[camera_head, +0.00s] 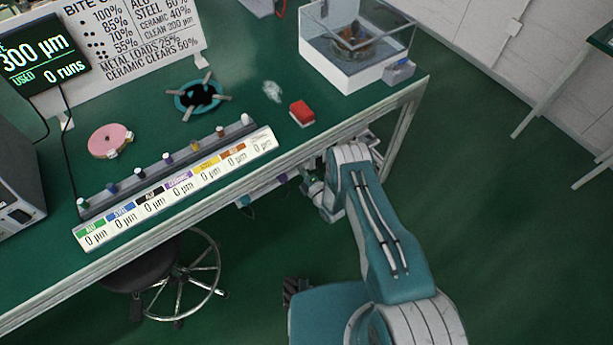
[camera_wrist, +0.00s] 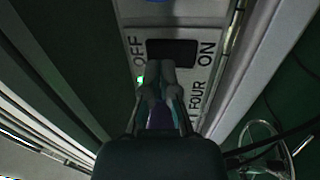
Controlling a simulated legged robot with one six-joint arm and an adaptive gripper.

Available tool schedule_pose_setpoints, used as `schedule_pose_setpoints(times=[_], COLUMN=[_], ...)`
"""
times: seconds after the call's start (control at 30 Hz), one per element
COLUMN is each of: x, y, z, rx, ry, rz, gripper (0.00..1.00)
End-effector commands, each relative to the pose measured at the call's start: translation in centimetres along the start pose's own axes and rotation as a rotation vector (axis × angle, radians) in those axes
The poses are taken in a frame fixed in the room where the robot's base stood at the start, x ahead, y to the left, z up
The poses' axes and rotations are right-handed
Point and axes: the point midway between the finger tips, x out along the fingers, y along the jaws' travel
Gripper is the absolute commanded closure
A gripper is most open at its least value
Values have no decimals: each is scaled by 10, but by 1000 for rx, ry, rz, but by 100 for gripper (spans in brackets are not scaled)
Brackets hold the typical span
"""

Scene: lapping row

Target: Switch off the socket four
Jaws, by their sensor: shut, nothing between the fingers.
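In the wrist view, the plate of socket four (camera_wrist: 188,22) shows the words OFF at left, ON at right and FOUR below. A dark rocker switch (camera_wrist: 172,52) sits between OFF and ON; I cannot tell which side is pressed. A small green light (camera_wrist: 141,79) glows beside the plate's left edge. My gripper (camera_wrist: 161,72) is shut and empty, its fingertips just below the switch in the picture; whether they touch the plate I cannot tell. In the head view, my arm reaches to the bench's front edge, and the socket is not clearly visible.
The green bench (camera_head: 250,60) has a metal front rail beside my arm. A row of small knobs with labels (camera_head: 175,187), a red block (camera_head: 302,112) and a clear-walled box (camera_head: 345,75) stand on top. A black stool (camera_head: 145,275) is under the bench at left.

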Motion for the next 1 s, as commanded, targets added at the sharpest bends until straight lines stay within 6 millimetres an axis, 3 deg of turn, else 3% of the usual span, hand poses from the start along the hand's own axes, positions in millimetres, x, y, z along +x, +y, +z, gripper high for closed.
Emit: schedule_pose_setpoints(times=[1.0], x=[16], y=[2], z=[3], rx=[1], ry=[0], rz=[-42], gripper=[100])
